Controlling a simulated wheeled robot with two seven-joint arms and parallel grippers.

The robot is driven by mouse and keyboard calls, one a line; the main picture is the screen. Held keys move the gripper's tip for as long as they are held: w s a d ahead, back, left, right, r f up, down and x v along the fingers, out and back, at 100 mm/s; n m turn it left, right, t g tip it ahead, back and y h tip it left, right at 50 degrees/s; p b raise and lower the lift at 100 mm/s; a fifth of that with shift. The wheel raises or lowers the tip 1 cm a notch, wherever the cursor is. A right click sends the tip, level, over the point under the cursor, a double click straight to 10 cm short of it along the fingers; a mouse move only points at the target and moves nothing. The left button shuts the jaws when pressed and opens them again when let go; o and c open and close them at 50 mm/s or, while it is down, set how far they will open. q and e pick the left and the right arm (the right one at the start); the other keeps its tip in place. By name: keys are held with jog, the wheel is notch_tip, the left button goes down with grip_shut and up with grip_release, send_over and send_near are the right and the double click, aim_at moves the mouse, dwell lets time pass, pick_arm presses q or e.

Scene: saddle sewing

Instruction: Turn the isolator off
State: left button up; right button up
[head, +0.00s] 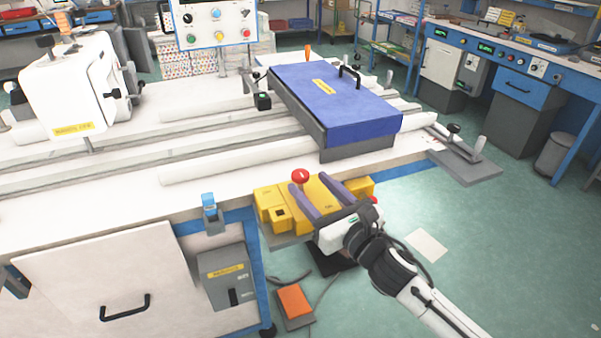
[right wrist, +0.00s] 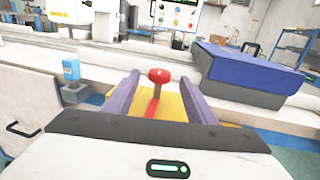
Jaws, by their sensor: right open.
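A yellow box (head: 270,202) with a red ball-topped lever (head: 300,176) sits at the front edge of the sewing table. The lever stands upright; it also shows in the right wrist view (right wrist: 159,76). My right gripper (head: 309,184) is open, its two purple fingers reaching over the yellow box. In the right wrist view the lever appears between the fingers, apart from both. A grey switch box (head: 224,268) with a yellow label and a black handle (head: 235,297) is on the table's front, lower left; its label is too small to read surely. My left gripper is not in view.
A blue-topped block (head: 335,105) stands on the table behind the yellow box. A small blue-capped item (head: 209,205) is on the table edge to the left. An orange pedal (head: 295,301) lies on the floor below. Open green floor lies to the right.

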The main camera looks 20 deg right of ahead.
aim_at(305, 180)
jog(key=w, duration=0.2)
jog(key=w+a, duration=0.1)
jog(key=w, duration=0.2)
jog(key=shift+w, duration=0.15)
grip_shut()
